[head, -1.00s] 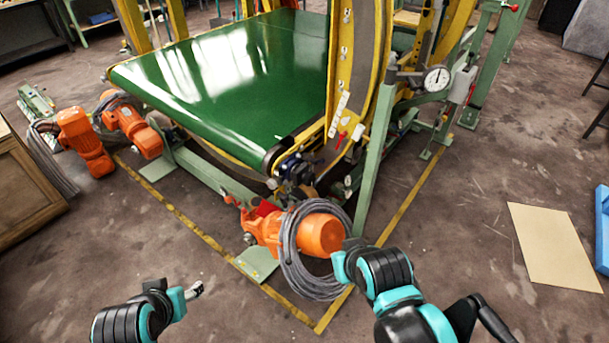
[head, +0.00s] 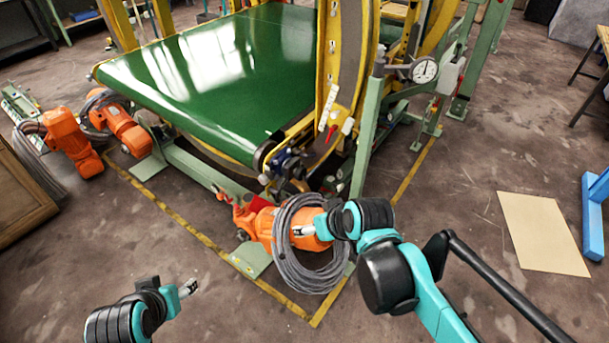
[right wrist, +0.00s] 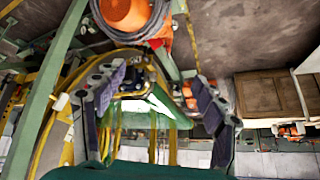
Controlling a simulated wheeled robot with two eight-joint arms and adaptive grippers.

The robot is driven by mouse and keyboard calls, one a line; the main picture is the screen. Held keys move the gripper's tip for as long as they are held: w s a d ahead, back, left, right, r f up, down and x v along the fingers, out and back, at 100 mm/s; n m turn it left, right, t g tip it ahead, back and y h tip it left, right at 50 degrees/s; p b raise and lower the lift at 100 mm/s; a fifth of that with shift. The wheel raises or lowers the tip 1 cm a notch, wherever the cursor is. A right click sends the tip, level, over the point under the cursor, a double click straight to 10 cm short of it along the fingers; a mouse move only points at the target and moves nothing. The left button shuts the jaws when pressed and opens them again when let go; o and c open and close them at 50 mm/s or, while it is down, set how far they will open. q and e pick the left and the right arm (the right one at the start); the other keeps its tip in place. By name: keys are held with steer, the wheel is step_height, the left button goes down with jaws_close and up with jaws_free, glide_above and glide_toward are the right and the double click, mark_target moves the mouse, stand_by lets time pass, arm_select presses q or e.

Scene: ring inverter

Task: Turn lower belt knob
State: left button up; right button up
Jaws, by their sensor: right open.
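The green belt (head: 210,85) of the machine runs back from a front roller. At its near right corner sits a cluster of dark and blue fittings (head: 286,163). Small pale knobs (head: 347,126) and a red lever (head: 331,133) are on the yellow frame just right of it. I cannot tell which fitting is the lower belt knob. My right gripper (head: 303,230) is in front of the orange motor, below the fittings and apart from them. In the right wrist view its fingers (right wrist: 155,88) are spread and empty. My left gripper (head: 188,288) is low at the left, over the floor.
The orange motor (head: 262,225) with coiled grey cable (head: 290,268) stands below the belt corner. A green post (head: 366,135) and a dial gauge (head: 424,70) rise at its right. More orange motors (head: 72,140) are at the left. Front floor is mostly clear.

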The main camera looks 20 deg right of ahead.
steer(key=w+d+f+n+t+y+p, duration=0.1)
steer(key=w+f+n+y, duration=0.15)
steer(key=w, duration=1.05)
steer(key=w+d+f+n+t+y, duration=0.1)
steer(key=w+d+f+n+y, duration=0.15)
steer(key=w, duration=1.05)
steer(key=n+t+y+b, duration=0.1)
steer(key=n+t+y, duration=0.2)
steer(key=t+y, duration=0.15)
glide_toward(303, 174)
steer(key=shift+t, duration=0.35)
steer(key=x, duration=0.8)
steer(key=shift+a+f, duration=0.1)
steer(key=shift+f, duration=0.25)
steer(key=shift+w+a+r, duration=0.1)
steer(key=shift+w+a, duration=0.25)
steer(key=shift+w, duration=0.05)
steer(key=shift+c, duration=0.2)
steer(key=c, duration=1.1)
